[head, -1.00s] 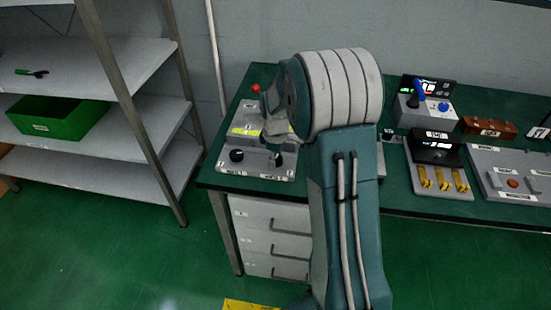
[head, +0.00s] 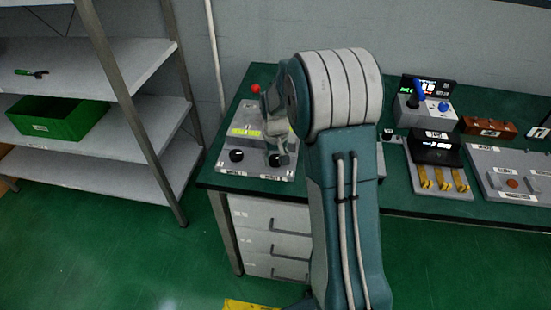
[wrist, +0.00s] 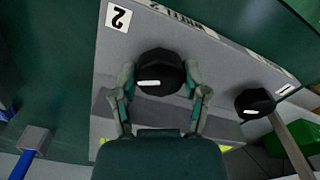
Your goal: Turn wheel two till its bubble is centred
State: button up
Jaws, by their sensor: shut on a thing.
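Wheel two is a black knob (wrist: 160,75) with a white mark, beside a label "2" (wrist: 118,18) in the wrist view. My gripper (wrist: 160,88) has its two fingers on either side of this knob and is shut on it. In the head view, wheel two (head: 275,159) shows partly, below my gripper (head: 279,150). The other wheel, a black knob (head: 236,155), stands to its left; it also shows at the right of the wrist view (wrist: 255,102). Yellow-green level strips (head: 246,132) lie behind the wheels on the grey panel (head: 258,183). No bubble can be made out.
A red ball-topped part (head: 256,88) stands behind the panel. Right of my arm, the green bench (head: 420,207) holds a joystick box (head: 425,110) and a unit with yellow levers (head: 437,180). A shelf rack (head: 100,145) stands at left.

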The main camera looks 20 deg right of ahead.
aim_at(275, 158)
jog(key=m, duration=0.7)
jog(key=shift+s+f, duration=0.1)
jog(key=shift+f, duration=0.1)
dwell(0.4)
jog(key=o, duration=1.1)
jog(key=shift+o, duration=0.2)
jog(key=shift+a, duration=0.1)
jog(key=shift+r, duration=0.15)
notch_tip(275, 158, up, 12)
jog(key=shift+w, duration=0.2)
jog(key=shift+s, duration=0.1)
